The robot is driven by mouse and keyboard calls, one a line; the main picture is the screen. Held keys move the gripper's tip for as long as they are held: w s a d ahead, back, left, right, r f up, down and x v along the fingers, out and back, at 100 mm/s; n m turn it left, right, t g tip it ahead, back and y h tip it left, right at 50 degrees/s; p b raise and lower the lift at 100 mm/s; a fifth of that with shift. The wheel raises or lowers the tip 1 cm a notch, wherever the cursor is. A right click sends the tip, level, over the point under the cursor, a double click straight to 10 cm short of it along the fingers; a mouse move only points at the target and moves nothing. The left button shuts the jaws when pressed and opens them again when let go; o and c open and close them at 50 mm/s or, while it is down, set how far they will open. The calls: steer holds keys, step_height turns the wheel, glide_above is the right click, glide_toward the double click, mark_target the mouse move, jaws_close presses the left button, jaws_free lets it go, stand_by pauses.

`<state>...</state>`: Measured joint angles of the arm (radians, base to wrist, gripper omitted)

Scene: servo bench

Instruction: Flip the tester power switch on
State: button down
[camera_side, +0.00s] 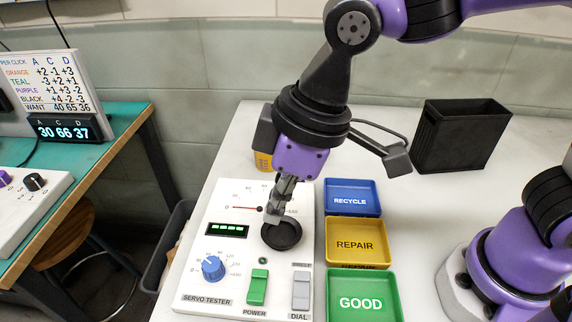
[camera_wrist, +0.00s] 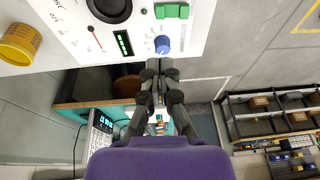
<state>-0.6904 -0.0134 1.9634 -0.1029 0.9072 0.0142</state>
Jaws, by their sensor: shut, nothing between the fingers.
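The white servo tester (camera_side: 205,240) lies on the bench with a green POWER switch (camera_side: 258,287) near its front edge. The switch's position is hard to tell. The small display (camera_side: 228,230) shows lit green marks, and a small round lamp (camera_side: 262,261) above the switch looks dark green. My gripper (camera_side: 272,216) is shut and empty, over the black round socket in the side view, up and right of the switch. In the wrist view the fingers (camera_wrist: 160,66) appear just below the blue knob (camera_wrist: 162,44); the green switch (camera_wrist: 172,11) is at the top, apart from them.
A grey DIAL switch (camera_side: 300,290) sits right of the green one. Blue RECYCLE (camera_side: 352,197), yellow REPAIR (camera_side: 357,243) and green GOOD (camera_side: 362,298) trays line the tester's right side. A black bin (camera_side: 458,135) stands behind. A yellow cup (camera_side: 263,161) is behind the tester.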

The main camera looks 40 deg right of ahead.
steer(key=shift+v, duration=1.05)
steer(key=shift+w+d, duration=0.1)
steer(key=shift+w, duration=0.05)
steer(key=s+d+m+t+h, duration=0.1)
steer(key=d+m, duration=0.3)
steer(key=d, duration=0.6)
steer(key=s+d+m+t+h, duration=0.1)
steer(key=d+m, duration=0.3)
steer(key=d, duration=0.7)
steer(key=shift+s+m+t+h, duration=0.3)
steer(key=shift+s+m+t, duration=0.15)
steer(key=shift+t, duration=0.35)
steer(key=shift+a, duration=0.1)
